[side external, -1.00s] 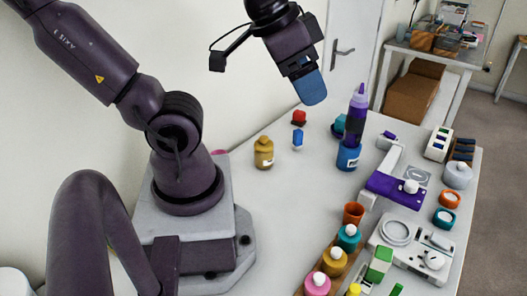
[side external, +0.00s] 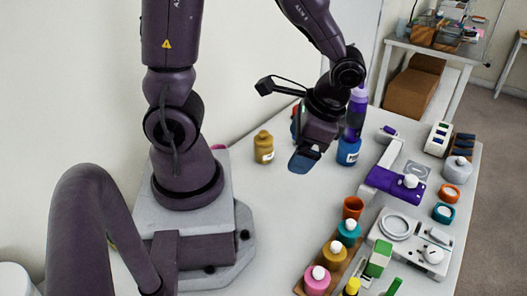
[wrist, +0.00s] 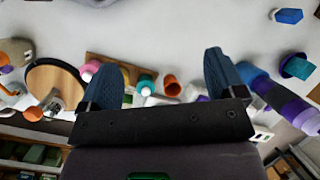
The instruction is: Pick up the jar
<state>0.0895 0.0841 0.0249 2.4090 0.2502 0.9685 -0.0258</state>
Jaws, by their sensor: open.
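Several jar-like containers are in view, and I cannot tell which one the task means. A mustard-yellow jar (side external: 264,148) with a pale label stands upright on the table, left of my gripper in the side view. A blue jar (side external: 348,152) with a label stands right of the gripper, by a purple bottle (side external: 357,108); the wrist partly hides them. My gripper (side external: 303,160) is above the table between these jars, touching neither as far as I can see. In the wrist view its two blue fingers (wrist: 165,70) are wide apart with nothing held between them.
A wooden rack (wrist: 110,62) holds pink, yellow and teal bottles, with an orange cup (side external: 353,207) at its end. A purple-and-white device (side external: 394,182), white scale (side external: 412,240) and small pots crowd the right side. The table's middle is clear.

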